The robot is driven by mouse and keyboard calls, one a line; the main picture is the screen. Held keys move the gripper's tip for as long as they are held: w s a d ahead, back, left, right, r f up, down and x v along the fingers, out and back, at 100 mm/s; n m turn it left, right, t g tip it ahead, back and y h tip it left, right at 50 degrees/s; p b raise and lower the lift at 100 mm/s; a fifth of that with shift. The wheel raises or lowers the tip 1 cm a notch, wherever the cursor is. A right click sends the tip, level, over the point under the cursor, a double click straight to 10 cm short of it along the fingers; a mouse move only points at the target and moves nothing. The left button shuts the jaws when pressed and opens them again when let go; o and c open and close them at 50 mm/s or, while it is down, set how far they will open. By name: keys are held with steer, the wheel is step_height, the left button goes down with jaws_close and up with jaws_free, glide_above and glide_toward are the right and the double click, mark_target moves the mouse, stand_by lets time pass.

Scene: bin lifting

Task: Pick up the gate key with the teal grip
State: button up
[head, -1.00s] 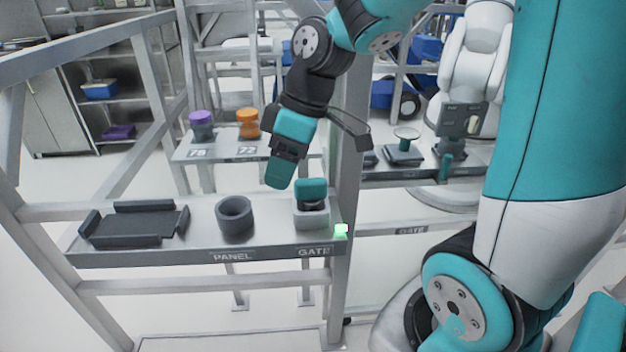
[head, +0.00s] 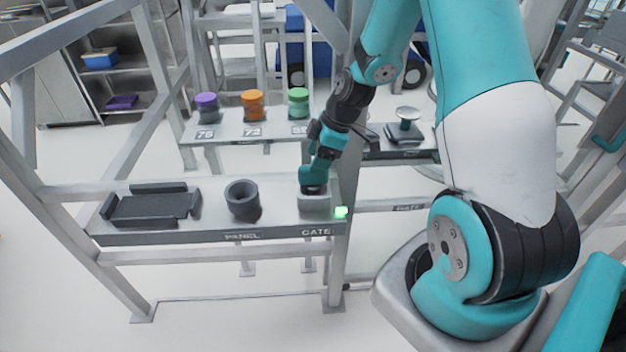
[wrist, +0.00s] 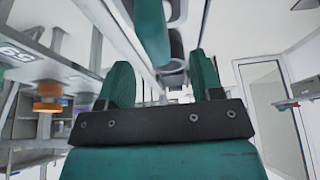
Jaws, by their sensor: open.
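The gate key shows in the head view as a dark collar (head: 313,190) in the pale grey block (head: 315,204) above the GATE label. Its teal grip is hard to tell from my teal fingers there. My gripper (head: 313,170) points down at the key from above, with its fingers at the grip. In the wrist view my gripper (wrist: 162,75) has two teal fingers standing apart. A teal shape (wrist: 151,30), apparently the key's grip, shows between and beyond them. Whether a finger touches it cannot be told.
A dark ring-shaped cup (head: 243,201) and a black tray (head: 152,207) share the shelf to the left. A frame post (head: 345,190) and a green light (head: 341,212) are close on the right. Coloured jars (head: 253,105) stand on the shelf behind.

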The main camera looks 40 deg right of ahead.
steer(key=shift+d+p+x, duration=0.15)
steer(key=shift+p+x, duration=0.45)
steer(key=shift+x, duration=0.85)
steer(key=shift+d+p+x, duration=0.15)
steer(key=shift+p+x, duration=0.45)
steer(key=shift+x, duration=0.85)
steer(key=shift+f, duration=0.1)
jaws_close()
step_height(320, 180, up, 20)
steer(key=b, duration=0.3)
steer(key=shift+b, duration=0.4)
step_height(320, 180, up, 6)
steer(key=p, duration=0.4)
steer(key=shift+p, duration=0.3)
